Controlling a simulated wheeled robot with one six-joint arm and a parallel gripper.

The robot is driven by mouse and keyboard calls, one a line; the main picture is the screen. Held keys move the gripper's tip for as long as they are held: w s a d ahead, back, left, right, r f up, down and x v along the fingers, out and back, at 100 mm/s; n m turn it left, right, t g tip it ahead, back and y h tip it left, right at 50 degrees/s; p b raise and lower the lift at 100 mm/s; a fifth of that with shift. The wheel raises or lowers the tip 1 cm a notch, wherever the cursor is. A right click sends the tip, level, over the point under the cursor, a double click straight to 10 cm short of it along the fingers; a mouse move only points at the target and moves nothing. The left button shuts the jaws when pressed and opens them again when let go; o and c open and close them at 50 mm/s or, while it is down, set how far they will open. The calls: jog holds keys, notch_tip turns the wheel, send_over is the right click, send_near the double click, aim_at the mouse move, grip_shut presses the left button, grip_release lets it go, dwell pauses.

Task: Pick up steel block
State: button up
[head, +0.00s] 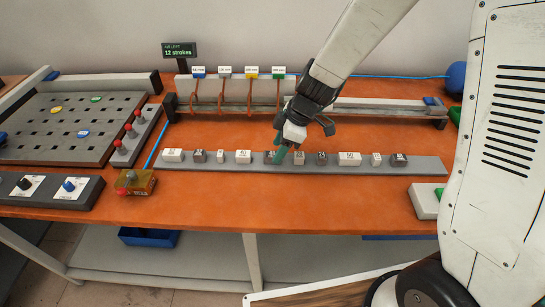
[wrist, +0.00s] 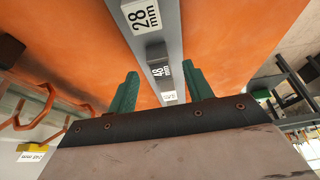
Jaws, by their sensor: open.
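Several small labelled blocks, some dark grey and some white, stand in a row on a long grey rail (head: 420,165). I cannot tell from the labels which one is the steel block. In the wrist view a dark grey block (wrist: 156,51) marked 48 mm lies between the lines of my green fingers, with a white block (wrist: 141,14) marked 28 mm on one side and another small white block (wrist: 169,96) on the other. My gripper (head: 281,152) is open over the middle of the row and partly hides a dark block (head: 269,154). Nothing is held between the fingers (wrist: 161,88).
A perforated dark plate (head: 65,130) and red-knobbed controls (head: 130,132) are at left.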

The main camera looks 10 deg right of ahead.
jog(key=shift+x, duration=1.15)
grip_shut()
jog(key=shift+r, duration=0.2)
